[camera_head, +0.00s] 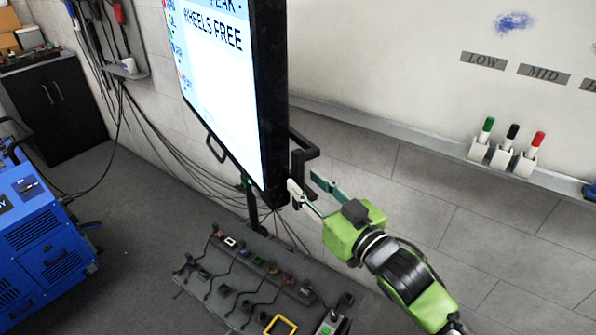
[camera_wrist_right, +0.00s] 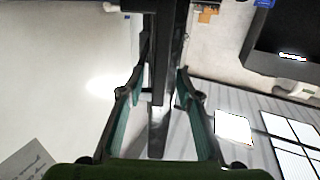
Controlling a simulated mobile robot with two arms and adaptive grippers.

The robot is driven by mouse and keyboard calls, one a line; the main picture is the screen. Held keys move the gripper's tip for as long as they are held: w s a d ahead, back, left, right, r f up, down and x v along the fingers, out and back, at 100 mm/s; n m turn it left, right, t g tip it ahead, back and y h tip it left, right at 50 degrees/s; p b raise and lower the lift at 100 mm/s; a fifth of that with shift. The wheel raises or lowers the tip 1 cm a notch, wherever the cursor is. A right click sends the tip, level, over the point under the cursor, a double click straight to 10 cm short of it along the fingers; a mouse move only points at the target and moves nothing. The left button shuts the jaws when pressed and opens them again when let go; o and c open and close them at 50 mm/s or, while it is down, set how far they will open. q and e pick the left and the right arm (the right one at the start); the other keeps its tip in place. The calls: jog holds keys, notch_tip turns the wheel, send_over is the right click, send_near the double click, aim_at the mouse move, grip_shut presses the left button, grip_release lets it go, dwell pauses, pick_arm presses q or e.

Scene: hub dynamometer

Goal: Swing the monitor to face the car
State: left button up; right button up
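The monitor (camera_head: 222,60) is a large flat screen with a thick black frame, seen at a steep angle, its lit face turned to the left. Its screen reads "WHEELS FREE". A black handle (camera_head: 304,146) juts from its near right edge, and another shows at its lower left edge. My right gripper (camera_head: 309,187) is by the right-edge handle, fingers apart. In the right wrist view the right gripper (camera_wrist_right: 161,85) has a dark bar (camera_wrist_right: 158,130) between its open fingers; I cannot tell whether they touch it. My left gripper and the car are not in view.
A dark panel (camera_head: 235,290) with several cables and connectors lies below the monitor. A whiteboard (camera_head: 430,60) with a marker ledge is on the right wall. A blue machine (camera_head: 45,245) stands at left, with a black cabinet (camera_head: 50,105) behind it. Grey floor is open between.

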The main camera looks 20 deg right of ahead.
aim_at(301, 178)
jog(key=shift+p+x, duration=0.35)
jog(key=shift+x, duration=1.65)
grip_shut()
